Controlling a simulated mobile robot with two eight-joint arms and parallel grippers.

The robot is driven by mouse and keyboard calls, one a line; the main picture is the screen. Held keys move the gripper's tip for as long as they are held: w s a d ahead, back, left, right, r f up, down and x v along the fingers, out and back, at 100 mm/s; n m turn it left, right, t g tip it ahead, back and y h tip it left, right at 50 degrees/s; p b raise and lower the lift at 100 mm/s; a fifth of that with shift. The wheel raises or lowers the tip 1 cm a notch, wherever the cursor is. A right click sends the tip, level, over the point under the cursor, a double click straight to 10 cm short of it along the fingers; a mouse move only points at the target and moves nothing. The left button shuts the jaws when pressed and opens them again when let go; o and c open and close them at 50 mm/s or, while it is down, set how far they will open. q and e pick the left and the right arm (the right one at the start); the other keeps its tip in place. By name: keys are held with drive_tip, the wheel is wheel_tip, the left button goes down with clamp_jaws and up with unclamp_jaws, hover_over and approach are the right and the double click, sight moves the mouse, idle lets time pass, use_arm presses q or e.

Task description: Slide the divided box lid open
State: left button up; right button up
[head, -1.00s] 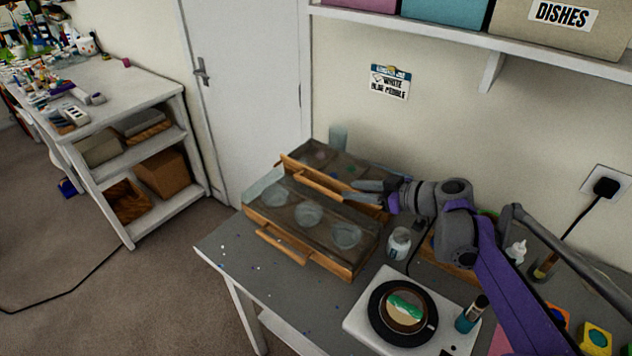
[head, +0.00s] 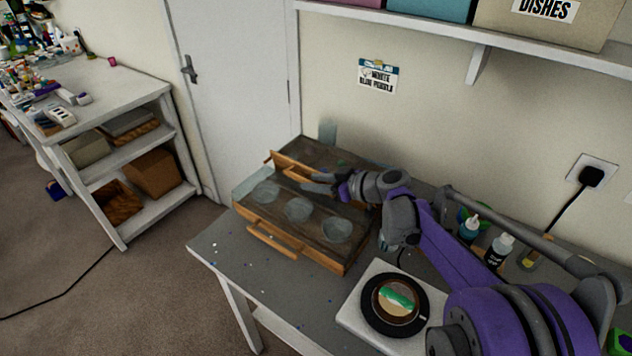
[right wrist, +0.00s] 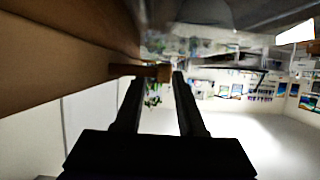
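The wooden box with a bar handle (head: 293,172) stands at the back of the grey table, against the wall; its lid panel (head: 335,155) looks dark and I cannot tell how far it is slid. My right gripper (head: 318,178) is beside the handle's right part and covers some of it. In the right wrist view, the two fingers (right wrist: 158,82) are apart, with the end of a wooden bar (right wrist: 160,73) between or just beyond their tips. I cannot tell whether they touch it. My left gripper is not in view.
A white device with a black disc (head: 370,312) sits front right. Bottles (head: 497,250) stand right of my arm. The table's left front is mostly clear.

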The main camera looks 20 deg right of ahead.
clamp_jaws()
idle(1.2)
